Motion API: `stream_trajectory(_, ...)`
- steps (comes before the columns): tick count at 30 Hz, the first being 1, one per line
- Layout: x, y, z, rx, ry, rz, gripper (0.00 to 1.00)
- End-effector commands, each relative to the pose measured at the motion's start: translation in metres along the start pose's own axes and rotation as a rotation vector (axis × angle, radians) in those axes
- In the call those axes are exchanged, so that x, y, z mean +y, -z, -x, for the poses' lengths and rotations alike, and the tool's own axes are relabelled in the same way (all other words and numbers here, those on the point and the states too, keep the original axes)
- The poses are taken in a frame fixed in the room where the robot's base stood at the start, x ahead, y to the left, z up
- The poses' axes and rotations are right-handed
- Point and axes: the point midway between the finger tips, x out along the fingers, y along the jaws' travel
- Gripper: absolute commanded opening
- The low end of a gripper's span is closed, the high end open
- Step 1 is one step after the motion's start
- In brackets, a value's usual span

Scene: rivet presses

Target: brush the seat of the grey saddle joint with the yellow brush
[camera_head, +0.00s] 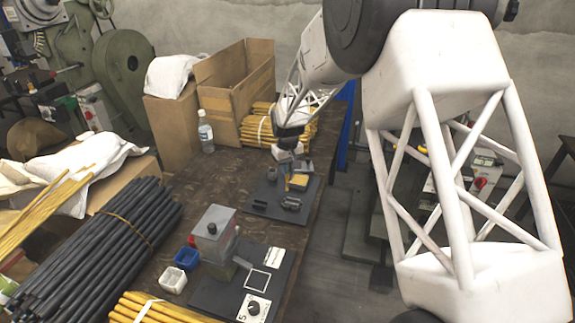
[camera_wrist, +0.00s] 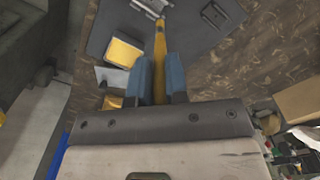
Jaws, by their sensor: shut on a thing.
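My gripper (camera_wrist: 158,72) is shut on the yellow brush (camera_wrist: 160,48), which points away between the two blue fingers. In the head view my gripper (camera_head: 287,160) is above the dark mat, and the brush is hard to make out. A light grey piece (camera_wrist: 147,6), which looks like the grey saddle joint, lies at the top edge of the wrist view, partly cut off. The brush's far end is close to it; I cannot tell whether they touch. The same piece seems to show in the head view (camera_head: 291,203).
A yellow block (camera_wrist: 124,52) is left of the brush on the dark mat (camera_wrist: 185,40). A second, darker piece (camera_wrist: 222,15) lies to the right. A bottle (camera_head: 205,132), a cardboard box (camera_head: 222,110) and yellow rods (camera_head: 258,125) stand farther back. Bare tabletop (camera_head: 190,195) lies left of the mat.

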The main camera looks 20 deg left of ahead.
Motion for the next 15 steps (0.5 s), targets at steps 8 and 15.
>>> stream_trajectory(8,0.000,0.000,-0.026,-0.001,0.000,0.000,0.00)
stream_trajectory(15,0.000,0.000,-0.048,-0.002,0.000,0.000,0.00)
